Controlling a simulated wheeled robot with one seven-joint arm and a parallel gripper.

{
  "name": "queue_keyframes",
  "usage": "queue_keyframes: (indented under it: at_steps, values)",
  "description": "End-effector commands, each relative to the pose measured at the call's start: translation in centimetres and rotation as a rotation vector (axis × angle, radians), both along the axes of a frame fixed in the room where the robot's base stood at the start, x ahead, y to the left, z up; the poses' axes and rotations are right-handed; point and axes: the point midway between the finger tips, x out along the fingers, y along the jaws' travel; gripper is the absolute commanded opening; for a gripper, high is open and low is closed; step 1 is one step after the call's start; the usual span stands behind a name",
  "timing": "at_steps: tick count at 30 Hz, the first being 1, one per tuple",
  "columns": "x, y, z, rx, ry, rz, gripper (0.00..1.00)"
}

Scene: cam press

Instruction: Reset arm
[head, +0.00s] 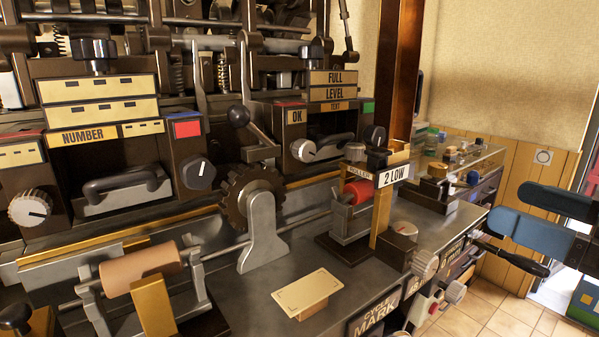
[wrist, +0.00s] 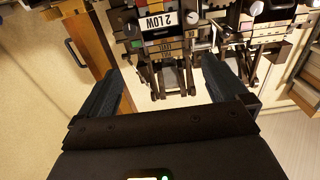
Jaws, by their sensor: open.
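My gripper (head: 505,206) is at the right edge of the head view, with its two blue-grey fingers spread apart and nothing between them. In the wrist view my gripper (wrist: 161,66) also shows open and empty, with one dark finger on each side. A dark-handled lever (head: 512,257) sticks out from the front right of the press, just below and left of the fingers in the picture. I cannot tell whether it touches them. No part is labelled as a reset arm.
The press bench (head: 330,265) fills the left and middle, with a red roller (head: 358,191), a "2 LOW" sign (head: 395,177), a toothed wheel (head: 250,197) and a cream plate (head: 307,293). Knobs (head: 425,264) project from its front. Tiled floor (head: 505,318) is clear at lower right.

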Motion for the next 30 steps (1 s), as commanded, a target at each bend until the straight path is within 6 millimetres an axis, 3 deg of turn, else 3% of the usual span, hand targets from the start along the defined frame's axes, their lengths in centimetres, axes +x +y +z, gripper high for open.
queue_keyframes:
  at_steps: [11,17,23,30]
  values:
    - [0.0,0.1,-3.2,0.057,0.058,-0.073,1.0]
    - [-0.3,0.2,-6.3,0.101,0.111,-0.141,1.0]
    - [-1.4,0.3,-10.8,0.149,0.18,-0.245,1.0]
    - [-5.6,0.4,-18.5,0.186,0.282,-0.431,1.0]
